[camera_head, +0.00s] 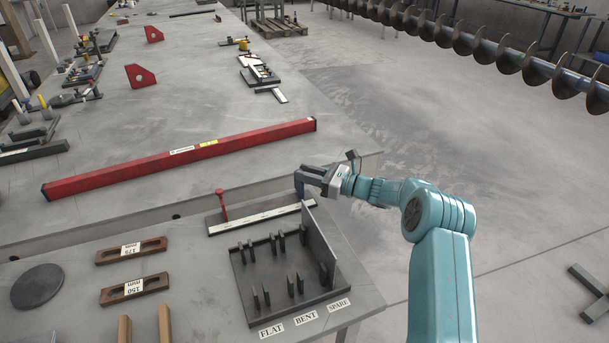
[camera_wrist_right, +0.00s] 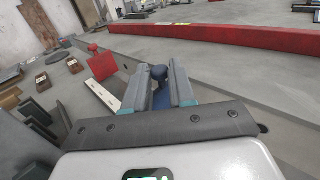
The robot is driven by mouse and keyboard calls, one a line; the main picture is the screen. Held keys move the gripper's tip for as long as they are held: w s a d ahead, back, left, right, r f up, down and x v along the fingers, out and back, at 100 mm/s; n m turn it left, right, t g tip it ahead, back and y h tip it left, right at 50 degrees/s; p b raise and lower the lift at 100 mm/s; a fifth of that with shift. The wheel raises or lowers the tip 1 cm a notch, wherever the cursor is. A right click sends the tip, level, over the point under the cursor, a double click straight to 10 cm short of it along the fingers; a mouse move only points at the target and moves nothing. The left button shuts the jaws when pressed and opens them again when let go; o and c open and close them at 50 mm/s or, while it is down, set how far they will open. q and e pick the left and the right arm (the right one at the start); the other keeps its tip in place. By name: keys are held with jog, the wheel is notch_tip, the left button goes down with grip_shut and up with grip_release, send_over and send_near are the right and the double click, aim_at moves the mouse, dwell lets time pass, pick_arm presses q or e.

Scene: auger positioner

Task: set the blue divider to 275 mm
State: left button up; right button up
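The blue divider (camera_head: 299,185) stands at the right end of a low bar with a white scale strip (camera_head: 262,218); the readings are too small to make out. A red upright post (camera_head: 221,205) stands near the bar's left end. My right gripper (camera_head: 312,175) is at the blue divider. In the right wrist view, the divider's round knob (camera_wrist_right: 158,72) shows between the two fingers (camera_wrist_right: 160,90), one on each side. Whether the fingers press on it cannot be told. The divider's foot is hidden. My left gripper is not in view.
A long red beam (camera_head: 185,158) lies behind the scale. In front stands a dark tray with slots and a tall side plate (camera_head: 319,245), labelled FLAT, BENT and SPARE. Brown blocks marked 175 mm (camera_head: 131,250) and 150 mm (camera_head: 135,289) lie left.

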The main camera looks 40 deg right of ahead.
jog(key=shift+o, duration=1.4)
jog(key=b+v, duration=0.1)
jog(key=v, duration=1.5)
jog(key=shift+d, duration=0.15)
jog(key=shift+s, duration=0.15)
